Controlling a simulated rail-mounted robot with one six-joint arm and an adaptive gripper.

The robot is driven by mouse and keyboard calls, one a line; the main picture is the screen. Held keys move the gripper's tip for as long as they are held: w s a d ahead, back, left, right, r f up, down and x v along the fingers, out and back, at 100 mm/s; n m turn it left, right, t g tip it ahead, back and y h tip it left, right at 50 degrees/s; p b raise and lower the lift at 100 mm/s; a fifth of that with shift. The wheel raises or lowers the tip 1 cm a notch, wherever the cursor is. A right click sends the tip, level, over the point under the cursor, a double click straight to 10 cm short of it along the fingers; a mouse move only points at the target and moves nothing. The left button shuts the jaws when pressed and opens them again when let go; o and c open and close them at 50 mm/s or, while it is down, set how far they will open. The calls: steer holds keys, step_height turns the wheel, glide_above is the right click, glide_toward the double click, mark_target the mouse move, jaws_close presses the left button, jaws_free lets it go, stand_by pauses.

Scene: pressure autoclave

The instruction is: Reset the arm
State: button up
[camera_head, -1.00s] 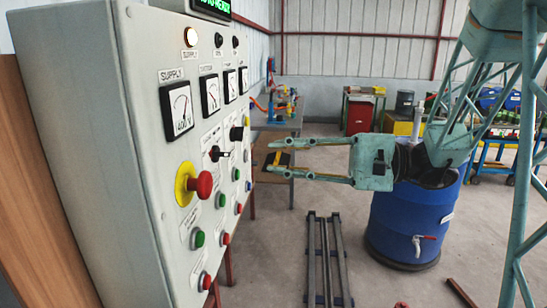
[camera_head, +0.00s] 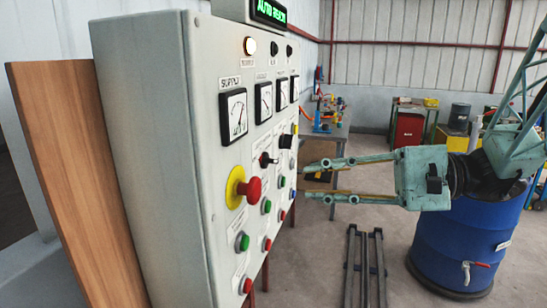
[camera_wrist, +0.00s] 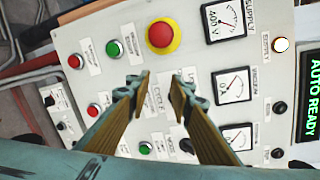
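My gripper (camera_head: 304,179) is open and empty, with two teal fingers pointing left toward the control panel (camera_head: 212,120). The fingertips are close to the panel's right-hand edge in the head view; I cannot tell whether they touch it. In the wrist view my gripper (camera_wrist: 160,88) has its fingertips apart in front of the panel face (camera_wrist: 85,25), between the emergency stop and the lower buttons. The red emergency stop on its yellow ring (camera_head: 240,188) is clear of the fingers. The display (camera_head: 270,11) shows green text, reading "AUTO READY" in the wrist view.
The supply lamp (camera_head: 250,46) is lit. A blue barrel (camera_head: 450,240) with a tap stands at the right under my arm. Dark metal rails (camera_head: 364,262) lie on the floor. A workbench (camera_head: 338,138) stands behind the gripper, and a wooden board (camera_head: 70,170) at the left.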

steer(key=s+a+f+n+g+h, duration=0.2)
steer(key=s+f+h, duration=0.1)
steer(key=s, duration=0.7)
steer(key=s+a+f+n+g+h, duration=0.2)
steer(key=s+f+h, duration=0.15)
steer(key=s, duration=0.55)
steer(key=s+d+f+n+h, duration=0.1)
steer(key=s+d+f+h, duration=0.2)
steer(key=s+d+h, duration=0.3)
steer(key=s+d+r+n+t+h, duration=0.1)
steer(key=s+d+r+t+h, duration=0.1)
steer(key=d, duration=0.7)
steer(key=t+h, duration=0.1)
steer(key=t, duration=0.1)
steer(key=shift+s+r+n+t+h, duration=0.25)
steer(key=shift+n+t+h, duration=0.05)
steer(key=shift+n+h, duration=0.1)
steer(key=shift+a, duration=0.1)
stand_by(0.9)
